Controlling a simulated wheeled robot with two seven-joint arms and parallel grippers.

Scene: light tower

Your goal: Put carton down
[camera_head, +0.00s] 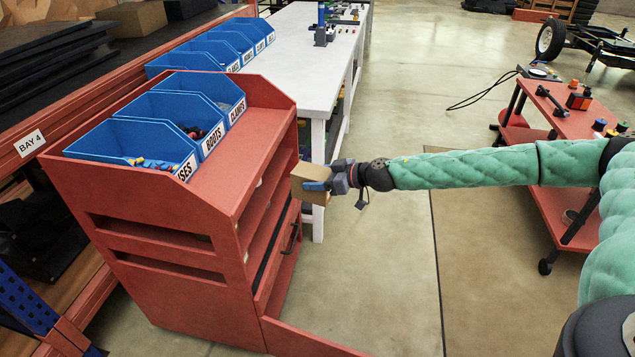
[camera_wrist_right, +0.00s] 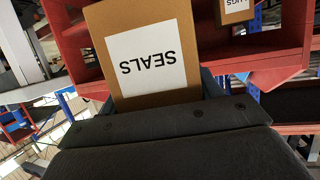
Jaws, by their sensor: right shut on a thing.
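A small brown carton (camera_head: 310,172) is held in my right gripper (camera_head: 320,186), which is shut on it. It is in the air at the right, open side of the red shelf unit (camera_head: 165,262). In the right wrist view the carton (camera_wrist_right: 95,20) fills the upper middle, its white label reading SEALS upside down. Red shelf boards (camera_wrist_right: 270,68) show behind it there. I cannot tell whether the carton touches a shelf. My left gripper is not in view.
Another carton (camera_wrist_right: 237,16), its label partly cut off, sits on the red shelving. Blue labelled bins (camera_head: 130,145) stand on the unit's top. A white table (camera_head: 290,75) is behind, and a red cart (camera_head: 565,190) is at right. The floor between is clear.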

